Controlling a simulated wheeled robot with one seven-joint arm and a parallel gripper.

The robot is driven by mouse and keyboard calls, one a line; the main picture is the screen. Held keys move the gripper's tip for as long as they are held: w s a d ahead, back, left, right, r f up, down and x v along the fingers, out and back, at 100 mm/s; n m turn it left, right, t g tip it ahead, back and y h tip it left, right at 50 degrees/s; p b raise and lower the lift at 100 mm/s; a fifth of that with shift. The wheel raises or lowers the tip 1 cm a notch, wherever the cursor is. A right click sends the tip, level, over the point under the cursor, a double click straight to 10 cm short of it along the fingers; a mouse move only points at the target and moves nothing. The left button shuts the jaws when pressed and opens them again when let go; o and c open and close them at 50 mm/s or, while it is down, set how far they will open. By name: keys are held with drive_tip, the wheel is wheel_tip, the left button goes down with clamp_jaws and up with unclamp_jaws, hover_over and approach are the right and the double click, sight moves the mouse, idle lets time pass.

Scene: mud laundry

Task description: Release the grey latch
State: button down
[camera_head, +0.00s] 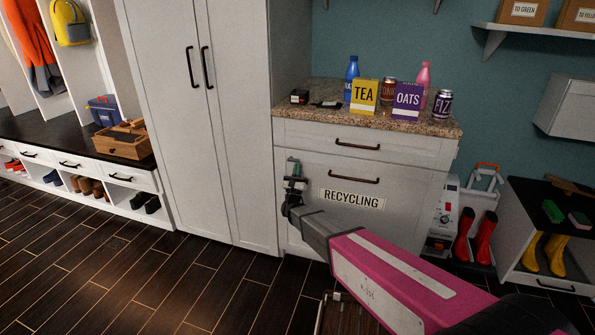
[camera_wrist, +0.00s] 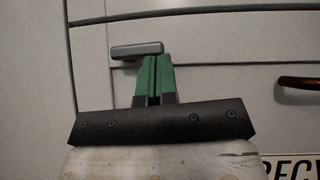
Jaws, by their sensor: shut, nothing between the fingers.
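The grey latch (camera_wrist: 136,50) is a short bar on the white cabinet front, lying nearly level in the wrist view. It sits near the upper left of the recycling drawer (camera_head: 410,178). My gripper (camera_wrist: 154,58) has green fingers, pressed together with nothing between them. Its tips are just below the right end of the latch in the wrist view. Whether they touch it I cannot tell. In the head view my gripper (camera_head: 294,166) is at the drawer's upper left, where it largely hides the latch.
A dark bar handle (camera_head: 354,180) and a RECYCLING label (camera_head: 352,199) are right of my gripper. Another drawer (camera_head: 300,134) is above, under a granite counter (camera_head: 425,124) holding boxes, bottles and cans. A tall white cabinet (camera_head: 235,150) stands left. Dark floor is open at left.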

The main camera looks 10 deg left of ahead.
sight(299, 159)
drive_tip(key=shift+n+y, duration=0.3)
drive_tip(key=n+y, duration=0.2)
drive_tip(key=r+n+g+y, duration=0.1)
drive_tip(key=n+y, duration=0.1)
drive_tip(key=d+n+y, duration=0.1)
drive_tip(key=n+y, duration=0.1)
drive_tip(key=shift+s+r+n+g, duration=0.1)
drive_tip(key=shift+r+n+g, duration=0.1)
drive_tip(key=shift+n+g, duration=0.2)
wheel_tip(299, 159, up, 4)
drive_tip(key=n+g+y, duration=0.2)
drive_tip(key=n, duration=0.2)
drive_tip(key=n+g+y, duration=0.2)
drive_tip(key=n+g, duration=0.1)
drive_tip(key=n, duration=0.1)
drive_tip(key=n+g+y, duration=0.2)
drive_tip(key=n, duration=0.2)
drive_tip(key=shift+a+f+g, duration=0.15)
drive_tip(key=shift+f+g, duration=0.05)
drive_tip(key=shift+g, duration=0.2)
drive_tip(key=n+g, duration=0.1)
drive_tip(key=r+n+g, duration=0.1)
drive_tip(key=n, duration=0.1)
drive_tip(key=shift+a, duration=0.4)
drive_tip(key=shift+f, duration=0.1)
drive_tip(key=shift+d, duration=0.15)
